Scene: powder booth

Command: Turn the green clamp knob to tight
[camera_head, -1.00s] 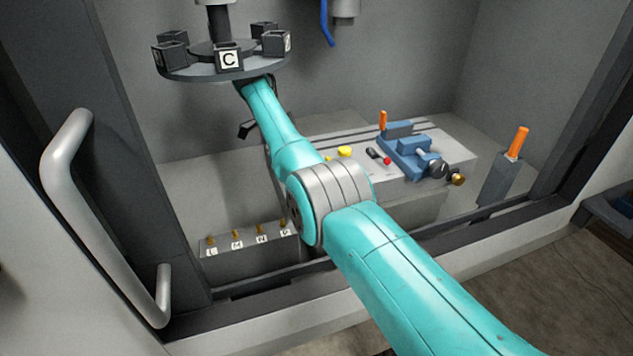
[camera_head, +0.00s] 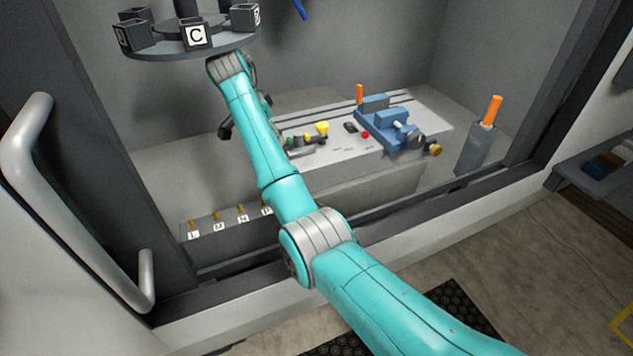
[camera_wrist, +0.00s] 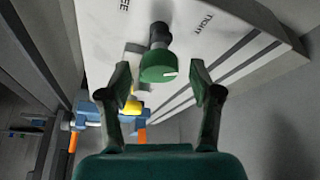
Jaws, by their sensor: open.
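In the wrist view the green clamp knob (camera_wrist: 156,66) sits on a dark stem on a pale panel, with a short white mark at its right edge. The word TIGHT is printed to its right; to its left, a cut-off word ends in EE. My gripper (camera_wrist: 160,76) is open, one finger to each side of the knob, with gaps showing. The knob is not held. In the head view my arm reaches into the booth; I cannot make out the gripper's fingers there.
A blue vise (camera_head: 392,125) stands on the grey bench, with a yellow knob (camera_head: 322,128) and a red button (camera_head: 365,135) nearby. A round carousel (camera_head: 190,38) hangs above. Labelled pegs (camera_head: 218,218) stand at the front. An orange handle (camera_head: 492,110) rises at right.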

